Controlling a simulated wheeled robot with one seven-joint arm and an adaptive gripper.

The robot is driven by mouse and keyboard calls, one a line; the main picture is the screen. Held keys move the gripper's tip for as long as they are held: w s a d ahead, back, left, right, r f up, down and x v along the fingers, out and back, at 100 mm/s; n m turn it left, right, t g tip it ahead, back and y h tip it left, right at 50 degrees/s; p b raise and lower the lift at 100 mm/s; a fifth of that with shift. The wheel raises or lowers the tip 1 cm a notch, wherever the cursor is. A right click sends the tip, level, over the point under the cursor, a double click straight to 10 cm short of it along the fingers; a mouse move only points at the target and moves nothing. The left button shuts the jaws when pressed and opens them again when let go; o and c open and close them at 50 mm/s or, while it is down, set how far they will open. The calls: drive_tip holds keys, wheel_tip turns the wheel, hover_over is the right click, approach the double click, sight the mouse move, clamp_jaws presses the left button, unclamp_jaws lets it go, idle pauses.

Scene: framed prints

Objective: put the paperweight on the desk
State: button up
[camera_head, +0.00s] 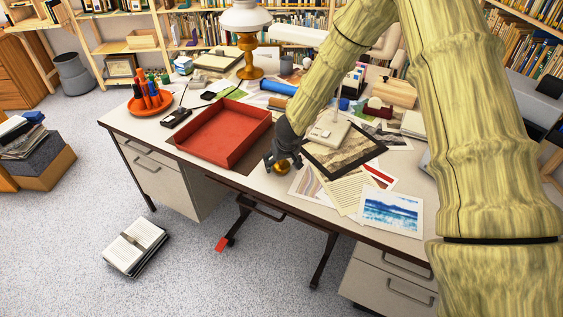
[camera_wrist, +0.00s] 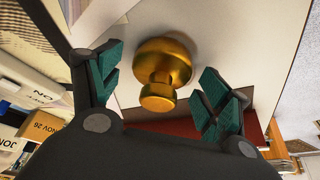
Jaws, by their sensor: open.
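A brass, knob-shaped paperweight (camera_head: 282,167) is at the front part of the desk (camera_head: 255,181), right of the red tray. In the wrist view the paperweight (camera_wrist: 163,66) has a wide round body and a narrower knob, against a pale surface. My gripper (camera_head: 281,158) is low over the desk at the paperweight. In the wrist view my gripper (camera_wrist: 160,62) is open, its green-padded fingers on either side of the paperweight with visible gaps. In the head view the gripper partly hides the paperweight.
The open red tray (camera_head: 223,133) stands to the left. A dark-framed print (camera_head: 343,160) and loose papers (camera_head: 350,194) lie to the right. A brass lamp (camera_head: 248,55) and several small items fill the back.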

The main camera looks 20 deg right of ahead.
drive_tip(key=p+v, duration=0.2)
drive_tip(key=v, duration=1)
drive_tip(key=shift+p, duration=0.3)
drive_tip(key=shift+s, duration=0.1)
